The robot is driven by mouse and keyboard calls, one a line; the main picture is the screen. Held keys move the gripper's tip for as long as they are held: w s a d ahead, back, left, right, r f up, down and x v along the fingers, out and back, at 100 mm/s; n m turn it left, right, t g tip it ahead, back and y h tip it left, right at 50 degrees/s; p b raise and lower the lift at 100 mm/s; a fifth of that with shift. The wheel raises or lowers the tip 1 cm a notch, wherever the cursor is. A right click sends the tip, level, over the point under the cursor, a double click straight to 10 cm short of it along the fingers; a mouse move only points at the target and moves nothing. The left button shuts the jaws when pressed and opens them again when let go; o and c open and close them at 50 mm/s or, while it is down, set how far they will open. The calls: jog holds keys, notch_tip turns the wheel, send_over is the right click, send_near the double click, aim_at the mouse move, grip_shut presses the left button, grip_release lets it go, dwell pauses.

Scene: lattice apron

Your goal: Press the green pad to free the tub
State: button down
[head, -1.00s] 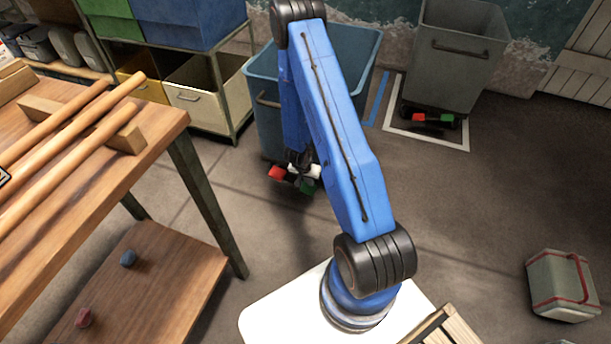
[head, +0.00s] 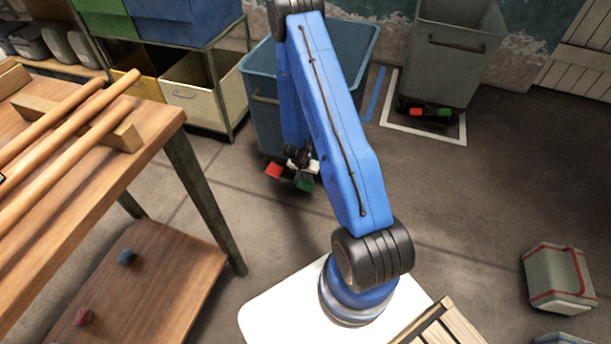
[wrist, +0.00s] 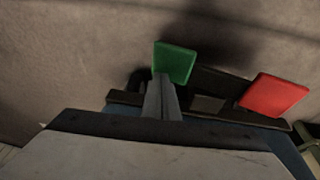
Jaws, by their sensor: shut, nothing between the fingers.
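A blue tub (head: 262,100) with a dark handle stands on the floor behind my arm, which hides part of it. At its foot are a red pad (head: 273,171) and a green pad (head: 305,183). My gripper (head: 303,163) is low beside them, partly hidden by my arm. In the wrist view my gripper's closed, empty fingers (wrist: 163,80) overlap the lower left edge of the green pad (wrist: 174,62). I cannot tell whether they touch it. The red pad (wrist: 273,95) is to the right, on the same dark base (wrist: 225,88).
A grey tub (head: 455,60) with its own red and green pads stands inside a white floor outline at the back right. A wooden table (head: 150,125) with long rods is on the left. A grey box (head: 556,278) is on the right. Floor between is clear.

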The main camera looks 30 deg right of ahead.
jog(key=s+r, duration=0.5)
jog(key=r, duration=0.6)
jog(key=shift+s+d+r, duration=0.15)
jog(key=shift+d+r, duration=0.1)
jog(key=shift+d, duration=0.05)
jog(key=w+a+r+n+t+y, duration=0.2)
jog(key=a+r, duration=0.4)
jog(key=r, duration=0.5)
jog(key=w+a+r+n+t+y, duration=0.1)
jog(key=w+a+r+n, duration=0.3)
jog(key=r, duration=0.6)
jog(key=s+a+r+n+y, duration=0.1)
jog(key=s+a+r, duration=0.3)
jog(key=r, duration=0.3)
jog(key=s+a+r+y, duration=0.1)
jog(key=s+a+r, duration=0.3)
jog(key=r, duration=0.3)
jog(key=s+r+n, duration=0.1)
jog(key=s+r, duration=0.3)
jog(key=s, duration=0.3)
jog(key=s+r+n+h, duration=0.1)
jog(key=s+r, duration=0.3)
jog(key=s, duration=0.3)
jog(key=s+r+n, duration=0.1)
jog(key=s+r, duration=0.3)
jog(key=s, duration=0.3)
jog(key=shift+a+n+t+h, duration=0.2)
jog(key=shift+n+t+h, duration=0.1)
jog(key=shift+h, duration=0.1)
